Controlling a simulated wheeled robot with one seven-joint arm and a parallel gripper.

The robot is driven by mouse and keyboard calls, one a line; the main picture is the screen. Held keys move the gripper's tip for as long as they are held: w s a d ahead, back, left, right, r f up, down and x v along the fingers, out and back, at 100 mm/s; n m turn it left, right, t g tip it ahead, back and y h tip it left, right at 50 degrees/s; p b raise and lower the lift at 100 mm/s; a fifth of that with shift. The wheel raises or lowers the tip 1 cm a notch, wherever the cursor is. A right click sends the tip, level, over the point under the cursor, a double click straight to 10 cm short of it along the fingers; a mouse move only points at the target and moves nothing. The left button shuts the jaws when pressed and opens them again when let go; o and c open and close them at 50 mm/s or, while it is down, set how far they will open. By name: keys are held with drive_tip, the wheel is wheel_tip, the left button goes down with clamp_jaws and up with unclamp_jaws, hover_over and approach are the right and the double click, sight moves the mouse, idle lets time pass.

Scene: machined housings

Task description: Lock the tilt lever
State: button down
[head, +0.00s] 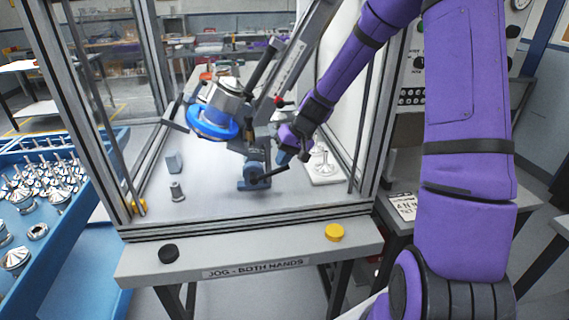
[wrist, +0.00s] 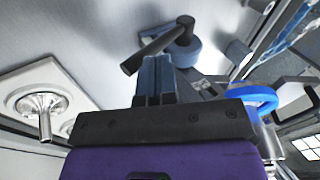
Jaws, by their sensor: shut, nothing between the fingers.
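The tilt lever (head: 268,176) is a short black bar on a blue-grey round pivot (head: 252,180) at the base of the fixture, inside the framed cell. In the wrist view the lever (wrist: 152,52) runs from a dark hub at upper right down to its thicker free end at left. My gripper (head: 282,157) is just above and right of the lever in the head view. In the wrist view its blue fingertips (wrist: 157,68) are together and empty, close beside the lever; I cannot tell whether they touch it. The far side of the pivot is hidden.
A blue ring-shaped part (head: 212,124) sits on the tilted fixture above the lever. A white pad with a metal part (head: 323,168) lies right of my gripper. Frame posts (head: 368,130) bound the cell.

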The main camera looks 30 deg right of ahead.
drive_tip(key=d+v, duration=0.1)
drive_tip(key=v, duration=0.9)
drive_tip(key=shift+s+d, duration=0.2)
drive_tip(key=shift+s, duration=0.1)
drive_tip(key=s+a+r+t+h, duration=0.1)
drive_tip(key=s+a+r, duration=0.2)
drive_tip(key=s, duration=0.6)
drive_tip(key=s+a+r+n+h, duration=0.1)
drive_tip(key=s+a+r+h, duration=0.1)
drive_tip(key=s+r, duration=0.5)
drive_tip(key=s+a+r+t+h, duration=0.1)
drive_tip(key=s+r, duration=0.5)
drive_tip(key=s, duration=0.7)
drive_tip(key=a+h, duration=0.1)
drive_tip(key=a, duration=0.1)
drive_tip(key=shift+a+n+t, duration=0.3)
drive_tip(key=shift+a+n, duration=0.1)
drive_tip(key=shift+s, duration=0.1)
